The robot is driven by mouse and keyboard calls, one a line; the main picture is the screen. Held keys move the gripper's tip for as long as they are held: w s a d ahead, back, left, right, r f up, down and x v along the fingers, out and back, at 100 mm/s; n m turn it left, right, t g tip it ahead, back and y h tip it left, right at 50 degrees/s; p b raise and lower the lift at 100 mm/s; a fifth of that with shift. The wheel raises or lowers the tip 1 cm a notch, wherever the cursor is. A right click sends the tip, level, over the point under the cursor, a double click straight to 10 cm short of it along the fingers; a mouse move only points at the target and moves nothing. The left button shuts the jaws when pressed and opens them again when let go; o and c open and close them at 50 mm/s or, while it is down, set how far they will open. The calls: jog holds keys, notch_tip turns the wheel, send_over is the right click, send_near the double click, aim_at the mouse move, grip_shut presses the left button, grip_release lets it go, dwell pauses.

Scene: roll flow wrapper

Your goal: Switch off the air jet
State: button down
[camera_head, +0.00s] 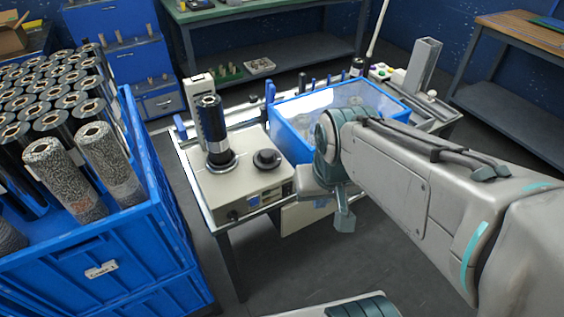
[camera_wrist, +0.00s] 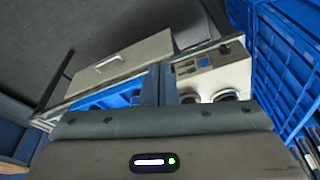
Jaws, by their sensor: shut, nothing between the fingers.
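A beige machine box (camera_head: 222,189) stands on the bench, with an upright black roll (camera_head: 211,125) and a black round cap (camera_head: 267,160) on top. Its front panel has a black knob (camera_head: 232,214), a blue square button (camera_head: 252,200) and a small dark display. The wrist view also shows the blue button (camera_wrist: 203,62) and the knob (camera_wrist: 225,49). I cannot tell which control belongs to the air jet. My gripper (camera_head: 345,222) is shut and empty, pointing down to the right of the panel and apart from it. Its fingers (camera_wrist: 161,72) show closed in the wrist view.
A blue open bin (camera_head: 290,138) sits behind my arm on the bench. A tall blue crate (camera_head: 100,240) of rolls stands at the left. A small panel with coloured buttons (camera_head: 381,71) is at the far end. The floor in front is clear.

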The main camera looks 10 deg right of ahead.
aim_at(292, 193)
jog(key=w+d+f+m+y+b, duration=0.1)
jog(key=w+d+f+m+b, duration=0.1)
jog(key=w+f+m+b, duration=1)
notch_tip(292, 193, down, 2)
jog(key=shift+w+f+m+t, duration=0.25)
jog(key=shift+w+m+t, duration=0.15)
jog(key=shift+w+m, duration=0.6)
jog(key=shift+w, duration=0.1)
jog(key=shift+w+a+f+b, duration=0.35)
jog(key=shift+w+f+b, duration=0.2)
jog(key=shift+w+f, duration=0.85)
jog(key=shift+w+a+f+b, duration=0.35)
jog(key=shift+w+f+b, duration=0.4)
jog(key=shift+f, duration=1.2)
jog(key=shift+w+a+f+b, duration=0.4)
jog(key=shift+w+f, duration=0.85)
jog(key=shift+f, duration=0.4)
